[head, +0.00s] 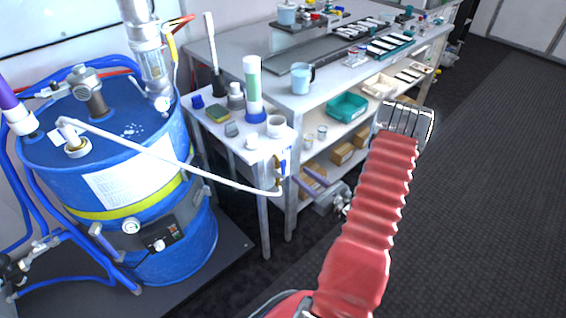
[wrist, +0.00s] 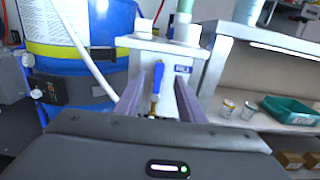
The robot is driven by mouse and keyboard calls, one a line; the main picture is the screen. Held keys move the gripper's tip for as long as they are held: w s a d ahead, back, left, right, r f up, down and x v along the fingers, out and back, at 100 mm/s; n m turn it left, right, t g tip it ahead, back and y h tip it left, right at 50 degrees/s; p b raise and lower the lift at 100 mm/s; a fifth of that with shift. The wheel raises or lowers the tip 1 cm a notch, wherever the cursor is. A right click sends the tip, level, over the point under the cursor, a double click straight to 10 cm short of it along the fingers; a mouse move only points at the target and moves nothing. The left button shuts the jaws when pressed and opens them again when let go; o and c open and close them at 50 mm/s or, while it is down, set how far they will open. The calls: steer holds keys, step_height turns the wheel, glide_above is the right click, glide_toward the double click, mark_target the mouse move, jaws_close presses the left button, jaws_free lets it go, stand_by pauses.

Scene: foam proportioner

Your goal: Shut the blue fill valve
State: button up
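The fill valve has a brass body (head: 278,178) and a blue lever (head: 284,166) that stands upright. It sits at the front of the small white stand, at the end of a white pipe (head: 190,162) from the blue drum. The blue lever (wrist: 157,77) also shows in the wrist view, between my two purple fingers and above the brass. My gripper (head: 302,171) is open and empty, just right of the valve, its fingers pointing at it. In the wrist view my gripper (wrist: 159,74) has a finger on each side of the lever, with gaps. Depth to the lever is hard to tell.
The blue drum (head: 165,238) with hoses stands at the left. The white stand (head: 207,132) holds a green bottle (head: 252,82), cups and a sponge. A grey workbench (head: 330,88) with a teal bin (head: 346,106) on its shelf is behind. The dark floor at right is clear.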

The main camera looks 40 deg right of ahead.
mark_target(285, 163)
steer(key=w, duration=1.1)
steer(key=shift+a, duration=0.15)
steer(key=shift+s, duration=0.1)
steer(key=shift+c, duration=0.4)
jaws_close()
steer(key=shift+a, duration=0.2)
steer(key=shift+d, duration=0.15)
